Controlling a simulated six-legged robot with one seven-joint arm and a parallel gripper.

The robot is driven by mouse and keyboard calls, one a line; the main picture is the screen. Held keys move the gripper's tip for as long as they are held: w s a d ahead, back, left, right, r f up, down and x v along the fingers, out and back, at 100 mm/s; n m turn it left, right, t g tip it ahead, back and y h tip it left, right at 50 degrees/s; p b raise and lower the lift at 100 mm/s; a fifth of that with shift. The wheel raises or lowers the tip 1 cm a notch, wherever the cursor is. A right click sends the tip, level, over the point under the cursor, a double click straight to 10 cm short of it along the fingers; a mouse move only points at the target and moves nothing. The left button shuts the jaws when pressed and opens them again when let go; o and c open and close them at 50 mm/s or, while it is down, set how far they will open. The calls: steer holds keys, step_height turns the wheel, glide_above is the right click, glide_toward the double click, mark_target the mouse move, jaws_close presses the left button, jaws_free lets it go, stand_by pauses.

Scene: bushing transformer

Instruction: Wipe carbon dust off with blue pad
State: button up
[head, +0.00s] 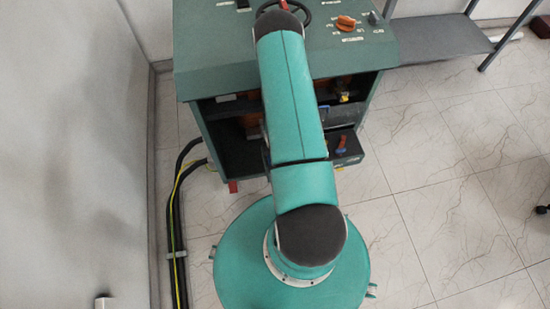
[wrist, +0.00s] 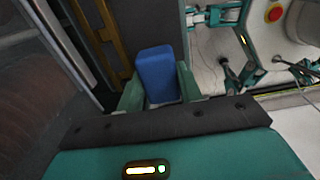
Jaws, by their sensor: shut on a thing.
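The blue pad (wrist: 155,68) is an upright block in the wrist view. My gripper (wrist: 158,88) has its green fingers shut on the pad's two sides. A brown, metal-like bar (wrist: 103,32) is just left of the pad, and a dark, brownish surface lies farther left; I cannot tell whether the pad touches either. I cannot make out carbon dust in these views. In the head view my arm reaches over the green cabinet (head: 225,45), and my gripper and the pad are hidden.
The cabinet has an open front with dark shelves and orange-brown parts inside, and an orange knob (head: 345,22) on its top panel. Black cables (head: 174,215) run along the left wall. A grey bench (head: 440,38) stands at right. The tiled floor (head: 460,190) at right is mostly clear.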

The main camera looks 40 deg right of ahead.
steer(key=s+a, duration=0.6)
steer(key=s, duration=0.4)
steer(key=shift+s, duration=0.15)
stand_by(0.4)
stand_by(0.4)
